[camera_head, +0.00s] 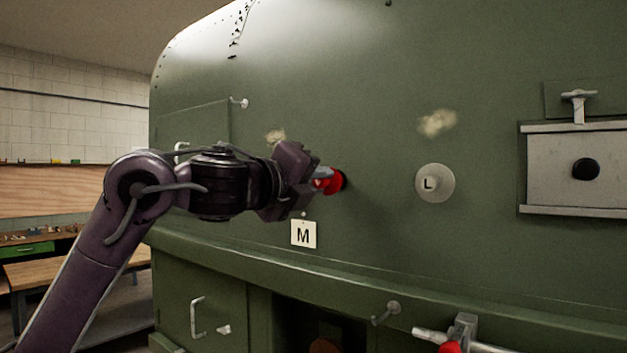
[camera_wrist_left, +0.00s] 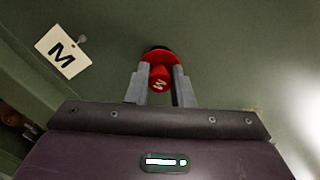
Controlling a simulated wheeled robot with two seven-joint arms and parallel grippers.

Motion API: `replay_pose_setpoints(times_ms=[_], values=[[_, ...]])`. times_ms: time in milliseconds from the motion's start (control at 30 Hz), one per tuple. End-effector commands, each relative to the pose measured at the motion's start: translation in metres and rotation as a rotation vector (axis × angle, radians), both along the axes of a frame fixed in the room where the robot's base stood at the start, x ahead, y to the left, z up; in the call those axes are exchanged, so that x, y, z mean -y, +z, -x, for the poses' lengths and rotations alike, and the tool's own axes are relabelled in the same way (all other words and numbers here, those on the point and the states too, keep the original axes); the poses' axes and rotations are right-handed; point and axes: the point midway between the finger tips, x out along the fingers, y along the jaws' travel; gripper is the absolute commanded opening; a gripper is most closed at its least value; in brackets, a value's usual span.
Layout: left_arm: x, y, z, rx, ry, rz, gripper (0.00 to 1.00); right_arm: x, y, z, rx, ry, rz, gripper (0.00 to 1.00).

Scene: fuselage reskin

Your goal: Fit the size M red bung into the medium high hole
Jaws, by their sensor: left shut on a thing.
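My left gripper (camera_head: 318,182) is shut on the red bung (camera_head: 333,181), which is held up against the green fuselage wall. In the left wrist view the bung (camera_wrist_left: 161,76) shows a letter M on its end and sits between the two grey fingers (camera_wrist_left: 158,88). A dark hole (camera_head: 344,180) shows just behind the bung's far edge, mostly hidden by it. I cannot tell how deep the bung sits in it. My right gripper is not in view.
A pale round plug marked L (camera_head: 435,183) sits in the wall to the right. Hooks and handles stick out below, with a ledge (camera_head: 400,275) along the wall. A workbench (camera_head: 60,266) stands at far left.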

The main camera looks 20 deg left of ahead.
Motion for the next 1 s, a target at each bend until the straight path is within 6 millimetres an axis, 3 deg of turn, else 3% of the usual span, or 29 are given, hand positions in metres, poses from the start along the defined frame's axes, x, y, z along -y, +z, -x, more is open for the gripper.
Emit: replay_pose_setpoints(times_ms=[1000], values=[[0.007,0.000,-0.020,-0.001,0.000,0.000,0.00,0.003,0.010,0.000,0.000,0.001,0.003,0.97]])
